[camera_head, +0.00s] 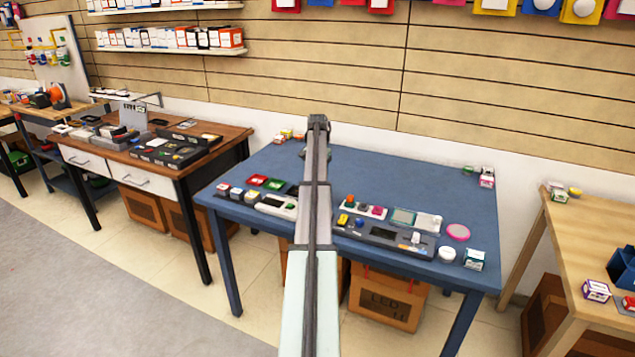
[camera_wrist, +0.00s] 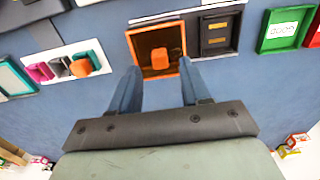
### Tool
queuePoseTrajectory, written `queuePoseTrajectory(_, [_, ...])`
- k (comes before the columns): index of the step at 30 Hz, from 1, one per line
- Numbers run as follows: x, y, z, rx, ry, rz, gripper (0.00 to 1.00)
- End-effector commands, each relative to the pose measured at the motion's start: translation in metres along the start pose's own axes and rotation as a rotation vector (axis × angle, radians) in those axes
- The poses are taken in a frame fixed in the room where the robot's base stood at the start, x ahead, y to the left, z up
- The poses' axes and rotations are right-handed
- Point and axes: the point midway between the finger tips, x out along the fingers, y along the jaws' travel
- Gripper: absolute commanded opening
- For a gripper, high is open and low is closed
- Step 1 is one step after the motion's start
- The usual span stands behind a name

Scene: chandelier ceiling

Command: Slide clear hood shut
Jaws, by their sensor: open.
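In the wrist view a dark square unit with an orange frame (camera_wrist: 141,37) lies on the blue table, with an orange block (camera_wrist: 160,58) on it. I cannot clearly make out a clear hood; a see-through cover over this unit is hard to tell. My gripper (camera_wrist: 158,68) is open, its two blue-grey fingers spread on either side of the unit's near edge, with nothing held between them. Whether the fingers touch the unit is unclear. In the head view my arm hides this part of the table.
A dark panel with yellow labels (camera_wrist: 218,32) adjoins the orange-framed unit. A white board with coloured buttons (camera_wrist: 64,66) and a green tray (camera_wrist: 283,29) lie nearby. The blue table (camera_head: 400,165) is bare toward its back; a pink disc (camera_head: 458,232) lies at its right.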

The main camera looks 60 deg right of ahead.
Motion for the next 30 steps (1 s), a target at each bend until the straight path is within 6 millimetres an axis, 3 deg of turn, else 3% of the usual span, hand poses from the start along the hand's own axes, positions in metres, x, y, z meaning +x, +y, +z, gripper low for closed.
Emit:
queuePoseTrajectory(7, [0.026,0.000,0.000,0.000,0.000,0.000,0.47])
queuePoseTrajectory(20, [0.032,0.000,0.000,0.000,0.001,0.000,0.47])
queuePoseTrajectory(30, [0.032,0.000,0.000,0.000,0.000,0.000,0.14])
